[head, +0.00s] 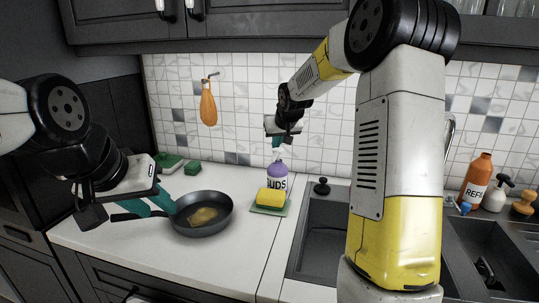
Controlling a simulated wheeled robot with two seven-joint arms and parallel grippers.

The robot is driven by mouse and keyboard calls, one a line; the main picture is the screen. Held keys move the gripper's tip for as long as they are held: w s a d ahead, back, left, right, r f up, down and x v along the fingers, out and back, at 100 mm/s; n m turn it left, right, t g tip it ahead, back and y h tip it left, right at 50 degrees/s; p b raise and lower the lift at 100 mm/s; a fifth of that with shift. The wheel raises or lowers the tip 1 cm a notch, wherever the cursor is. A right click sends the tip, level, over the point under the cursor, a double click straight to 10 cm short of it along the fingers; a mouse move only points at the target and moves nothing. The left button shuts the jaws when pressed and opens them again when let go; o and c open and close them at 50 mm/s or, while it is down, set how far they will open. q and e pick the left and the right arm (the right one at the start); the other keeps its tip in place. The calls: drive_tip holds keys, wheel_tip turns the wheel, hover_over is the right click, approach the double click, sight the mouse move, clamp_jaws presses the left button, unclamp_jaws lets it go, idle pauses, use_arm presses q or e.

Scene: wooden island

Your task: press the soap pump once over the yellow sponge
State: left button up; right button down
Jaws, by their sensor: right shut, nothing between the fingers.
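The soap pump is a purple bottle (277,174) with a pale top, lettered "UDS" in the visible part, upright on the counter at the centre of the head view. The yellow sponge (270,196) lies on a green dish (255,209) in front of the bottle and hides its lower part. My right gripper (277,142) is shut and empty, pointing down right above the pump top. I cannot tell whether its teal fingertips touch the pump. My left gripper (151,205) has its teal fingers apart with nothing between them, near the pan's handle.
A dark frying pan (204,228) with food in it stands left of the sponge, its handle pointing left. A sink (318,238) with a black stopper (321,186) behind it lies to the right. Green sponges (192,168) lie at the back left. An orange bottle (477,180) stands far right.

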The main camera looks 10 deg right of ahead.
sight(276, 153)
idle(0.4)
drive_tip(key=shift+f, duration=1.85)
drive_tip(key=shift+r, duration=1.9)
wheel_tip(276, 153, up, 6)
